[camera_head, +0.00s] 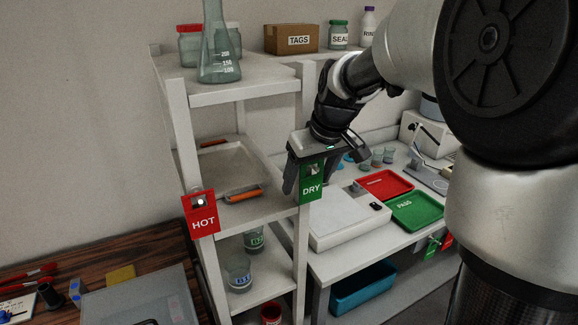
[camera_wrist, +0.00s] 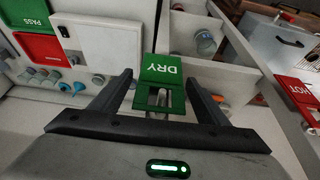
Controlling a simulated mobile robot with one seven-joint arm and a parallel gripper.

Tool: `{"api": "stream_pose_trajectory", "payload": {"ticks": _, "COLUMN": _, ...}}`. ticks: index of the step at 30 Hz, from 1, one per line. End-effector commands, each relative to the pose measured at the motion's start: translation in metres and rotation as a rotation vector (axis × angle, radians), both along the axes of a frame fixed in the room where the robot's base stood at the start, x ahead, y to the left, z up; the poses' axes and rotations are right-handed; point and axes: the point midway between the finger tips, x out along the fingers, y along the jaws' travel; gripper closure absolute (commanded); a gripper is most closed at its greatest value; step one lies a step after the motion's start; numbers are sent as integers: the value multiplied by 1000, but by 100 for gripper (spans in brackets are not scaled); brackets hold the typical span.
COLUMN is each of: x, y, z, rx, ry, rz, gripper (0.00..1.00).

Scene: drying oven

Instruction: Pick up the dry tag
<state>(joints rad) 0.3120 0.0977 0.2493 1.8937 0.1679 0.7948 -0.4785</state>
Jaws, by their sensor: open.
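The green DRY tag (camera_head: 311,189) hangs at the front right post of the shelf unit, lettering facing out. It also shows in the wrist view (camera_wrist: 161,70), upside down, with a slotted upper part and a pale peg near it. My gripper (camera_head: 308,178) is open at the tag, with one finger on each side of it. In the wrist view my gripper (camera_wrist: 160,76) has visible gaps between both fingers and the tag. I cannot tell exactly how deep the tag sits between the fingers.
A red HOT tag (camera_head: 202,213) hangs on the left shelf post (camera_head: 184,140). A flask (camera_head: 218,60) stands on the top shelf. A white flat device (camera_head: 345,218), a red tray (camera_head: 384,184) and a green PASS tray (camera_head: 416,210) are on the right bench.

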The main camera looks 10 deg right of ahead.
Motion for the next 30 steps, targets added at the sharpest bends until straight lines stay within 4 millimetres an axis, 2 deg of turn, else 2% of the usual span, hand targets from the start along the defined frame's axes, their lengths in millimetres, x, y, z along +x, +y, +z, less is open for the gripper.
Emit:
{"api": "stream_pose_trajectory", "payload": {"ticks": 3, "x": 2, "y": 1, "z": -6, "rx": -1, "ry": -1, "rz": 0, "gripper": 31}}
{"api": "stream_pose_trajectory", "payload": {"ticks": 9, "x": 2, "y": 1, "z": -6, "rx": -1, "ry": -1, "rz": 0, "gripper": 31}}
{"api": "stream_pose_trajectory", "payload": {"ticks": 17, "x": 2, "y": 1, "z": -6, "rx": -1, "ry": -1, "rz": 0, "gripper": 74}}
{"api": "stream_pose_trajectory", "payload": {"ticks": 30, "x": 4, "y": 2, "z": 1, "rx": -1, "ry": -1, "rz": 1, "gripper": 74}}
